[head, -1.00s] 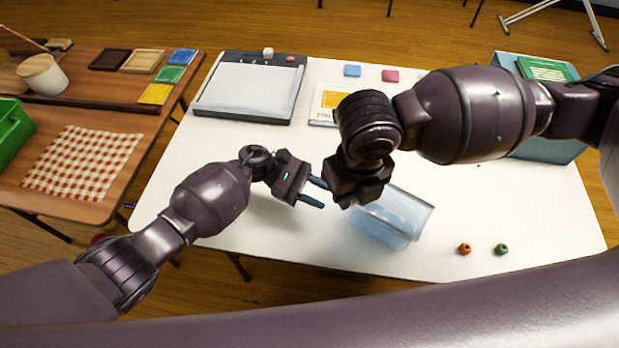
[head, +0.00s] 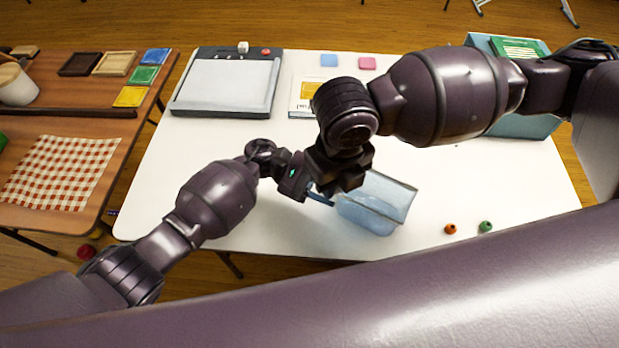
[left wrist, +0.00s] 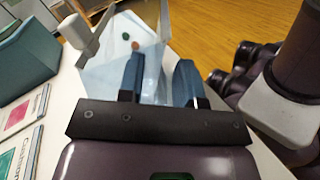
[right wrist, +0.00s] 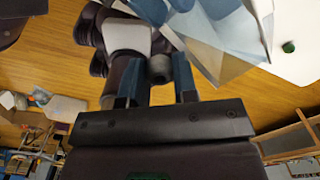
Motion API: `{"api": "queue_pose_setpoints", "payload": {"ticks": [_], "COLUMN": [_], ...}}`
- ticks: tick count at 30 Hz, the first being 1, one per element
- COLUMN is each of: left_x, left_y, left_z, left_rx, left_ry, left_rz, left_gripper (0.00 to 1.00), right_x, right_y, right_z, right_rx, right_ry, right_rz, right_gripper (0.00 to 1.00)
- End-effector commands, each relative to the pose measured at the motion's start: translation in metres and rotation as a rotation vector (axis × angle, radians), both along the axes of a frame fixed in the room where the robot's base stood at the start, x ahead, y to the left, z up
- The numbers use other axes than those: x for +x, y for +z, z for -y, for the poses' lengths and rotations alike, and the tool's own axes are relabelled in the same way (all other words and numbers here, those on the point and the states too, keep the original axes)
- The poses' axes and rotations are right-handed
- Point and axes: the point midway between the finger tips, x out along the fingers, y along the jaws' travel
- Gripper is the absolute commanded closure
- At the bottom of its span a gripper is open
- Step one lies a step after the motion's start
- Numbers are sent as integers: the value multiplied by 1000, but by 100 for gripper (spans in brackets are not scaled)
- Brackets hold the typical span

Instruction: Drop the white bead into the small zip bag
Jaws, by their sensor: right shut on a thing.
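The small zip bag (head: 388,202) is pale blue and see-through and stands open on the white table. It also shows in the left wrist view (left wrist: 108,68) and at the top of the right wrist view (right wrist: 222,38). My right gripper (head: 338,188) hangs by the bag's left side. It is shut on a greyish, shaded thing that looks like the white bead (right wrist: 160,68). My left gripper (left wrist: 158,68) has its blue fingers apart, at the bag's left edge. I cannot tell whether they touch it. In the head view my right gripper partly hides these fingers.
An orange bead (head: 450,229) and a green bead (head: 486,226) lie right of the bag. A grey-framed pad (head: 228,85) with a small white block (head: 243,47) on its back edge stands back left. A teal box (head: 510,120) stands back right.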

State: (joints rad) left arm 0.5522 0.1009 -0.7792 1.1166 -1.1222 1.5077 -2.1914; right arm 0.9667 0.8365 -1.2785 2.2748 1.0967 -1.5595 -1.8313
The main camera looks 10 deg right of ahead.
Motion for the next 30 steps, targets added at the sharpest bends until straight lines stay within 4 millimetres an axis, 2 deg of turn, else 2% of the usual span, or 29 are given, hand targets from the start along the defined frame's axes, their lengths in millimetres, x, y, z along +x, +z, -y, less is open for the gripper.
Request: {"api": "queue_pose_setpoints", "payload": {"ticks": [3, 9, 20, 27, 30], "left_x": [-11, -21, -23, -23, -23], "left_y": [1, 0, 0, 0, 0], "left_z": [12, 24, 27, 27, 27], "left_rx": [-3, -1, 0, 0, 0], "left_ry": [-1, 0, 0, 0, 0], "left_rz": [0, 1, 1, 1, 1], "left_gripper": [67, 67, 67, 100, 100], "right_x": [0, 0, 0, 0, 0], "right_y": [0, 0, 0, 0, 0], "right_z": [0, 0, 0, 0, 0], "right_rx": [0, 0, 0, 0, 0], "right_ry": [0, 0, 0, 0, 0], "right_rz": [0, 0, 0, 0, 0], "right_gripper": [94, 94, 94, 94, 94]}}
